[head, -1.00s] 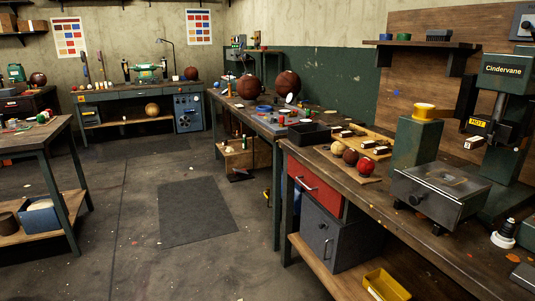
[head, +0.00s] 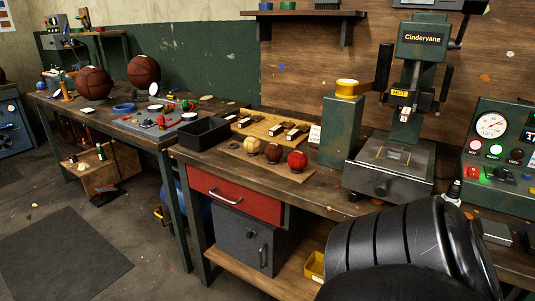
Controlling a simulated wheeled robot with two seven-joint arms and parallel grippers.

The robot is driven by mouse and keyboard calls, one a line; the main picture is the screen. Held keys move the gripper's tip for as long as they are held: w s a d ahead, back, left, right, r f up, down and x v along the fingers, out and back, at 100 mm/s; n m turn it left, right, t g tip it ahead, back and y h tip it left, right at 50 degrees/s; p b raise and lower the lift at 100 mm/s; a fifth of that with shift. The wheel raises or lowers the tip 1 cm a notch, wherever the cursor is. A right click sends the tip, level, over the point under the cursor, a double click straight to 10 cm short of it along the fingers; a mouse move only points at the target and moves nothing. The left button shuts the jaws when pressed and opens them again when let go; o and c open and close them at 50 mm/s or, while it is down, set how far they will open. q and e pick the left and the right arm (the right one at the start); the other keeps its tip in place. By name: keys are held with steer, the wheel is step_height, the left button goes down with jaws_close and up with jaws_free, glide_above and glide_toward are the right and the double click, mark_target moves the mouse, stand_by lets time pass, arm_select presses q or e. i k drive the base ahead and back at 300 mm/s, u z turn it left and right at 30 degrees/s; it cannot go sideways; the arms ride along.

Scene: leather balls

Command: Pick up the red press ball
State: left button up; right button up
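A small red ball (head: 297,160) sits on a brown board on the workbench (head: 330,190), at the right end of a row of three small balls. A dark brown ball (head: 273,152) is beside it and a cream ball (head: 253,146) is at the left end. A black rounded shape, which looks like part of my own arm, fills the lower right of the view. Neither of my grippers shows.
A press marked Cindervane (head: 422,40) with a HOT label stands right of the balls. A green post with a yellow top (head: 347,88) stands close behind the red ball. A black tray (head: 206,133) and wooden rack (head: 262,126) lie left. A control panel (head: 498,150) stands far right.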

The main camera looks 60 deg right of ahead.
mark_target(296, 159)
steer(key=z, duration=0.7)
steer(key=i, duration=1.05)
steer(key=z, duration=1.1)
